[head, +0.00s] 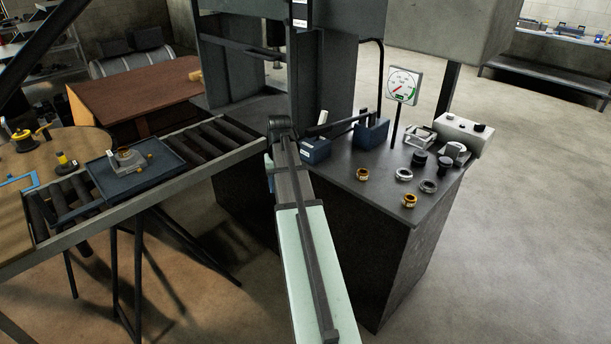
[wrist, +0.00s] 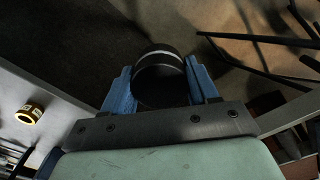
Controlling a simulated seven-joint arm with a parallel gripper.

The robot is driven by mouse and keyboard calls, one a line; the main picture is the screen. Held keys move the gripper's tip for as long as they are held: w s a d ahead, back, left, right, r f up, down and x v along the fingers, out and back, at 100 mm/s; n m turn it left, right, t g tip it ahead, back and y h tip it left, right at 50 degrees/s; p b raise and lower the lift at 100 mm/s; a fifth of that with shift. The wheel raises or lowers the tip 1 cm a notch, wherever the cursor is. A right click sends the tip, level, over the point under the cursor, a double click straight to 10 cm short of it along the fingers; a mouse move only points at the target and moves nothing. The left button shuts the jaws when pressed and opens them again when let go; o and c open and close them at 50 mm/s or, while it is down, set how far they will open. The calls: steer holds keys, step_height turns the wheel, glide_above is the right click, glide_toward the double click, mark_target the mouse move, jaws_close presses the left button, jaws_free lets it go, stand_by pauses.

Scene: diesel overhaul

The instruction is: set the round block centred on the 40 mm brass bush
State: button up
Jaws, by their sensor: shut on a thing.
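My gripper (wrist: 159,76) has blue fingers, shut on a dark round block (wrist: 160,66) with a pale band around it. The dark floor shows behind the block, so it is held clear of the bench. In the head view my arm mostly hides the gripper; a bit of blue shows at its left edge. Two brass-coloured bushes stand on the bench, one (head: 362,174) towards the left and one (head: 409,200) near the front edge. I cannot read their sizes. One brass bush also shows at the left of the wrist view (wrist: 29,113), apart from the gripper.
The bench (head: 385,215) also holds steel rings (head: 404,174), dark round pieces (head: 419,158), a blue block (head: 315,150) and a gauge (head: 402,85) on a post. The press frame stands behind. A roller conveyor (head: 215,140) with a dark tray (head: 112,185) is at left.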

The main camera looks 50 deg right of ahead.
steer(key=w+a+f+n, duration=0.1)
steer(key=w+a+n, duration=0.3)
steer(key=a, duration=1.5)
steer(key=w+a+n, duration=0.3)
steer(key=a, duration=1.6)
steer(key=w+d+r, duration=0.2)
steer(key=w+r, duration=0.4)
steer(key=w, duration=0.9)
steer(key=w+d+r, duration=0.3)
steer(key=w+r, duration=0.4)
steer(key=w, duration=0.8)
steer(key=w+d+r, duration=0.2)
steer(key=w+r, duration=0.4)
steer(key=w, duration=0.9)
steer(key=shift+m, duration=0.3)
steer(key=shift+s+a+f, duration=0.1)
steer(key=shift+s+f, duration=0.05)
steer(key=shift+f, duration=3.15)
steer(key=shift+f, duration=1.25)
